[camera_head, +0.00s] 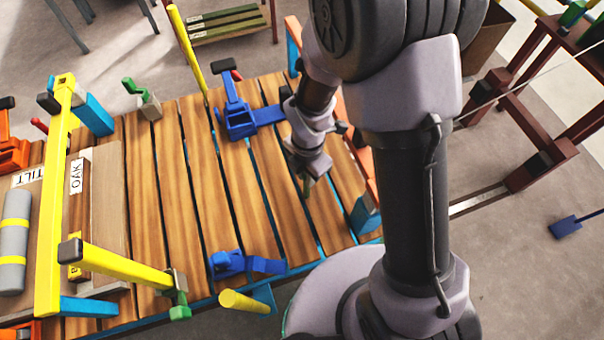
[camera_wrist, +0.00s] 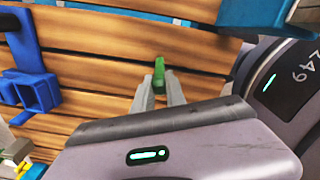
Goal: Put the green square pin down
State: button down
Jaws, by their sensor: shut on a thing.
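My gripper (camera_head: 307,176) hangs over the right part of the slatted wooden table (camera_head: 205,190). In the wrist view my gripper (camera_wrist: 160,88) is shut on the green square pin (camera_wrist: 159,75), which stands up between the two grey fingertips. In the head view only a small green end of the pin (camera_head: 307,187) shows below the fingers. Wooden slats lie beneath it. I cannot tell whether the pin touches the table.
A blue clamp-like part (camera_head: 240,119) lies left of my gripper, and another blue part (camera_head: 230,263) lies near the front edge. The middle slats are clear.

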jog(key=shift+w+d, duration=0.1)
jog(key=shift+d, duration=0.05)
jog(key=shift+f, duration=0.2)
jog(key=c, duration=1.4)
grip_release()
jog(key=shift+o, duration=0.2)
jog(key=shift+r, duration=0.15)
jog(key=s+d+r+m+t+y+p, duration=0.1)
jog(key=d+r+m+p, duration=0.15)
jog(key=r+m, duration=0.7)
jog(key=s+d+r+m+t+p, duration=0.1)
jog(key=r+m+p, duration=0.2)
jog(key=r, duration=1.3)
jog(key=s+d+r+m+t+y, duration=0.1)
jog(key=s+d+r+m+t, duration=0.2)
jog(key=s+r+m, duration=0.6)
jog(key=m, duration=0.8)
jog(key=shift+s+r+m+t, duration=0.15)
jog(key=shift+s+m+t, duration=0.05)
jog(key=shift+m+t, duration=0.2)
